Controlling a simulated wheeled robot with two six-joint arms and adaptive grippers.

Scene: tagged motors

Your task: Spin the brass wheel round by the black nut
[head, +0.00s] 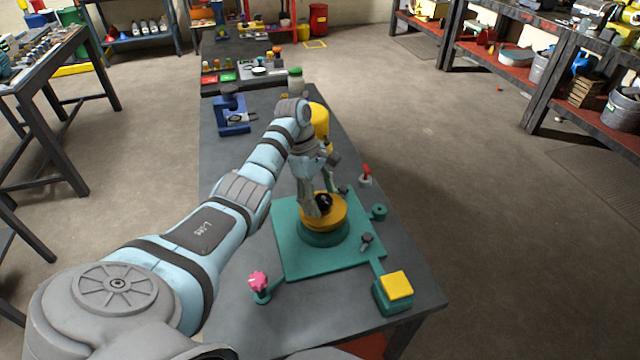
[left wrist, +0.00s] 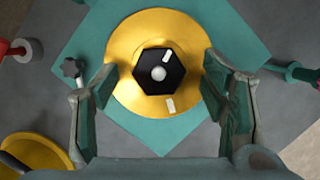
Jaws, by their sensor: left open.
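The brass wheel (head: 337,214) lies flat on a round green base on a green plate (head: 295,262). The black nut (head: 324,203) stands at its centre; in the left wrist view the nut (left wrist: 151,70) is six-sided with a pale round middle. One white mark is on the nut and another on the wheel (left wrist: 140,108) below it. My left gripper (head: 322,206) is open over the wheel, one finger on each side of the nut. In the left wrist view its fingers (left wrist: 158,88) appear apart from the nut. My right gripper is not in view.
A pink knob (head: 258,282), a yellow-topped block (head: 396,286), a dark star knob (head: 367,240) and a red-handled part (head: 366,174) surround the wheel. A blue device (head: 232,115) stands farther back.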

